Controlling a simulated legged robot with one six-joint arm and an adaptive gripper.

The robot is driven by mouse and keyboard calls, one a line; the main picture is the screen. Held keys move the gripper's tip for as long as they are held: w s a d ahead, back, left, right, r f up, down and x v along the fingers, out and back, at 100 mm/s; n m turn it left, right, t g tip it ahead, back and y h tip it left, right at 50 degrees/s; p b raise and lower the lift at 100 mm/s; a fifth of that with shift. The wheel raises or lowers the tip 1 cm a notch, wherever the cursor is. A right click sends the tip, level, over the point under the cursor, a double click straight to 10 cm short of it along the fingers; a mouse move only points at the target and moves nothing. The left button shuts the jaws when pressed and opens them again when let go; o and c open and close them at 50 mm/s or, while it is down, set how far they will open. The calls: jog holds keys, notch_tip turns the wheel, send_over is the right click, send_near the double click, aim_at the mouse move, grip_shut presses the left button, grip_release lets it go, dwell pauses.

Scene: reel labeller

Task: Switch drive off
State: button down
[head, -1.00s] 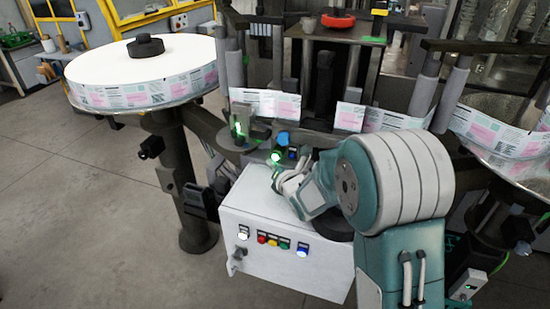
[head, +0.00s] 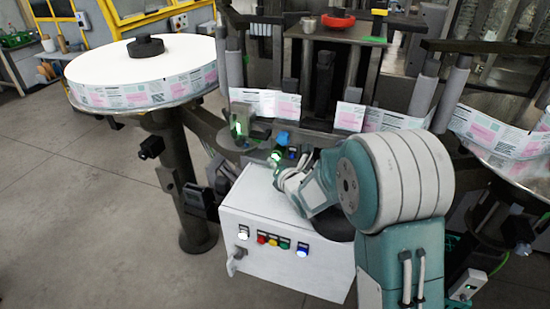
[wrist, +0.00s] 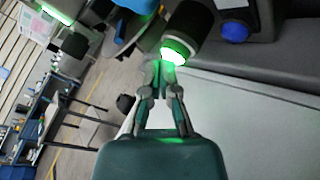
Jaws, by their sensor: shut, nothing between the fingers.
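My gripper (head: 277,172) reaches over the top of the white control box (head: 325,270), at the machine's edge. In the wrist view my gripper (wrist: 158,68) is shut and empty. Its fingertips are right at a dark cylindrical control (wrist: 190,28) with a glowing green end; I cannot tell whether they touch. A blue knob (wrist: 234,31) sits to the right of it on the grey panel. The head view shows the dark green control (head: 277,157) just beyond my fingertips. No label naming the drive switch is readable.
The box front carries a white-lit switch (head: 243,233), red (head: 262,238), yellow (head: 272,241), green (head: 285,244) and blue (head: 303,249) buttons, and a grey handle (head: 236,260). A large label reel (head: 142,70) stands left. Floor at left is clear.

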jog(key=shift+w+d, duration=0.15)
jog(key=shift+w, duration=0.3)
dwell(0.5)
jog(key=shift+s, duration=0.1)
jog(key=shift+s+a, duration=0.3)
jog(key=shift+s, duration=0.45)
jog(key=shift+s+a, duration=0.3)
jog(key=shift+s, duration=0.5)
jog(key=shift+s+a, duration=0.25)
jog(key=shift+s, duration=0.5)
jog(key=shift+s+a, duration=0.3)
jog(key=shift+s, duration=0.5)
